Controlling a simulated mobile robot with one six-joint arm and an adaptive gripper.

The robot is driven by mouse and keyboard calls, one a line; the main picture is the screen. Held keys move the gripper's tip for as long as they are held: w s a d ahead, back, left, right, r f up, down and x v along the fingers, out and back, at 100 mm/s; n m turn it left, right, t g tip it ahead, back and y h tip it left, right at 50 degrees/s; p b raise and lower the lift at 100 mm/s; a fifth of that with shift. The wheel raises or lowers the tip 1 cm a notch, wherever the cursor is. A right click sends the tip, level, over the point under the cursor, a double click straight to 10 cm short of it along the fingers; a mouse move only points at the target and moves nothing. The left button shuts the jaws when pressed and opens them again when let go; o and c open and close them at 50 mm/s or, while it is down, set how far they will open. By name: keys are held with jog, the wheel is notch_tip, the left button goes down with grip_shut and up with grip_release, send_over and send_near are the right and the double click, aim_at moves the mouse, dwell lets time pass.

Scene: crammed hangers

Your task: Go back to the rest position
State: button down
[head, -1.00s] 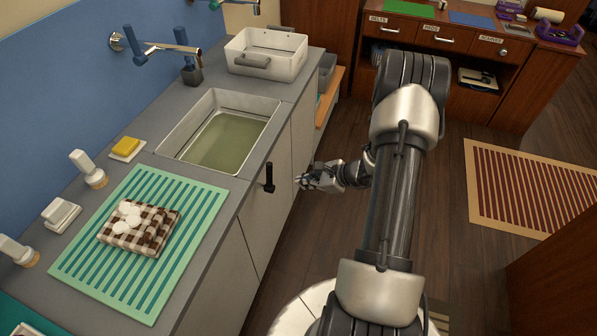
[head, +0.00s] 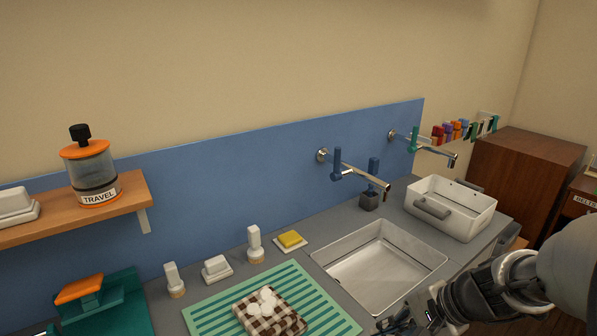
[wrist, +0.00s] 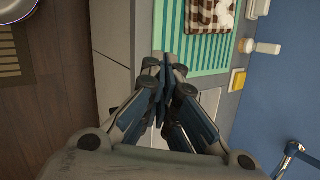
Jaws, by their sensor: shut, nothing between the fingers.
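My gripper (head: 398,320) is at the bottom right of the head view, in front of the sink's near edge in the picture. In the wrist view my gripper (wrist: 163,72) has its fingers together at the tips with nothing between them. The fingertips show over the counter front edge, near the green striped mat (wrist: 213,62). Part of the gripper is cut off by the head view's bottom edge.
The sink (head: 378,268) looks pale and empty. A white bin (head: 455,212) stands beyond it. A checkered cloth (head: 262,322) with white round pieces lies on the mat. A wall faucet (head: 362,174) juts over the sink. Dark floor (wrist: 60,110) lies beside the counter.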

jog(key=s+a+r+n+h, duration=0.1)
jog(key=s+r+n+h, duration=0.2)
jog(key=s+n, duration=0.3)
jog(key=s+a+r+n+h, duration=0.2)
jog(key=s+r+n, duration=0.4)
jog(key=s, duration=0.5)
jog(key=shift+a+t+h, duration=0.15)
jog(key=shift+t+h, duration=0.25)
jog(key=shift+h, duration=0.1)
jog(key=c, duration=2.4)
grip_release()
jog(key=shift+w+r, duration=0.1)
jog(key=shift+r, duration=0.05)
